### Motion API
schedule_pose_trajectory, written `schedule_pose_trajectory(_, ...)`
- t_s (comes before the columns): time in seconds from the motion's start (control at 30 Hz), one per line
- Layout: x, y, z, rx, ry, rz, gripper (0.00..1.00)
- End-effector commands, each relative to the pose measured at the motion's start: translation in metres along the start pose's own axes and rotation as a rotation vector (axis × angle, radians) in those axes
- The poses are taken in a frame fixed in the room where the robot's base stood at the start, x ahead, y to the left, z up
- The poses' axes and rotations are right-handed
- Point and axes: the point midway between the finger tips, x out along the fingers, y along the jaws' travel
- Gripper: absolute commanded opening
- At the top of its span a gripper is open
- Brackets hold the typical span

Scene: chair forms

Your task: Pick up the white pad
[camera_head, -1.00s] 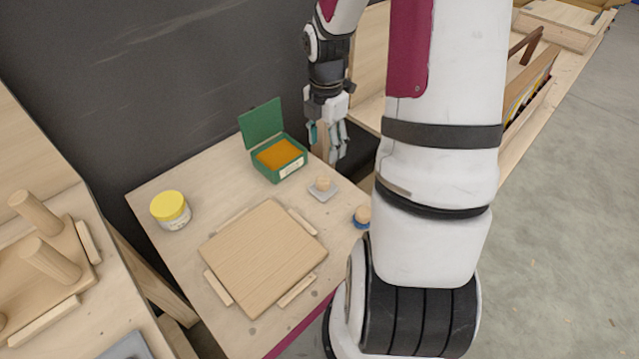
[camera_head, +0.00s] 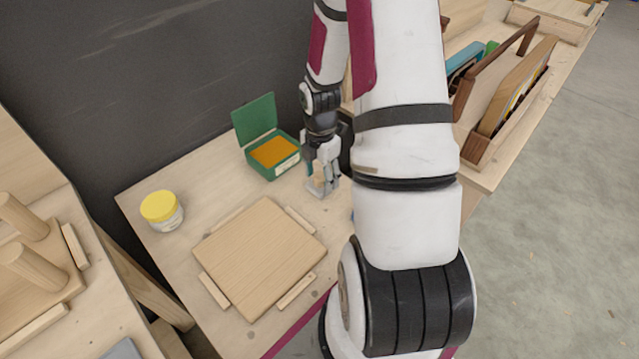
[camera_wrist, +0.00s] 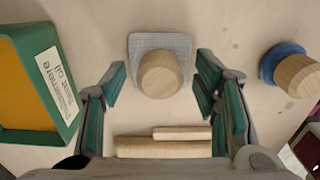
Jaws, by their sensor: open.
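The white pad (camera_wrist: 142,42) is a pale, square, thin piece with a round wooden knob (camera_wrist: 160,75) standing on it. It lies on the light wooden table, upper middle in the wrist view. My gripper (camera_wrist: 163,80) is open, with one green-lined finger on each side of the knob in that view. The fingers look apart from the knob, and nothing is held. In the head view my gripper (camera_head: 322,186) points down low over the table, right of the green box, and mostly hides the pad.
An open green box (camera_head: 273,155) with orange filling stands close left of my gripper. A blue round piece with a wooden knob (camera_wrist: 298,75) is to the right in the wrist view. A square wooden board (camera_head: 260,255) and a yellow-lidded jar (camera_head: 162,210) are on the table.

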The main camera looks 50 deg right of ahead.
Motion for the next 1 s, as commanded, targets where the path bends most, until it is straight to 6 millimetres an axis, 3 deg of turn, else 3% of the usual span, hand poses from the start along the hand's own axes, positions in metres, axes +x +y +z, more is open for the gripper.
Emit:
schedule_pose_trajectory(0.27, 0.003, 0.000, 0.000, 0.000, -0.001, 0.001, 0.55)
schedule_pose_trajectory(0.5, 0.003, 0.000, 0.000, 0.000, 0.000, 0.001, 0.04)
schedule_pose_trajectory(0.83, 0.000, 0.000, 0.000, 0.000, -0.001, 0.002, 0.03)
schedule_pose_trajectory(1.0, -0.024, 0.000, 0.001, 0.002, -0.003, 0.005, 0.03)
